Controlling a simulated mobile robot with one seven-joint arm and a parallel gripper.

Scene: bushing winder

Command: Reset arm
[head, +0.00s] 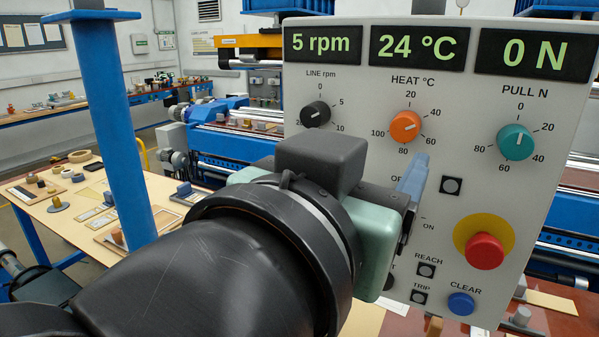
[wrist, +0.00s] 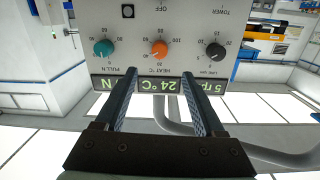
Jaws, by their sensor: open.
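My gripper is open and empty in the wrist view (wrist: 159,76). Its two dark fingers stand apart, pointing at the control panel (wrist: 190,18), which appears upside down there. In the head view my arm and wrist cover the panel's lower left, and the fingertips cannot be made out clearly. The panel (head: 460,110) reads 5 rpm, 24 °C and 0 N. It carries a black line knob (head: 315,114), an orange heat knob (head: 405,126) and a teal pull knob (head: 515,142). A light blue part (head: 413,178) shows beside my wrist; I cannot tell what it belongs to.
A red button (head: 484,251) on a yellow disc and a blue CLEAR button (head: 461,303) sit low on the panel. A blue post (head: 110,120) stands at left, before a table (head: 75,220) with several small parts. Blue machinery (head: 225,145) stands behind.

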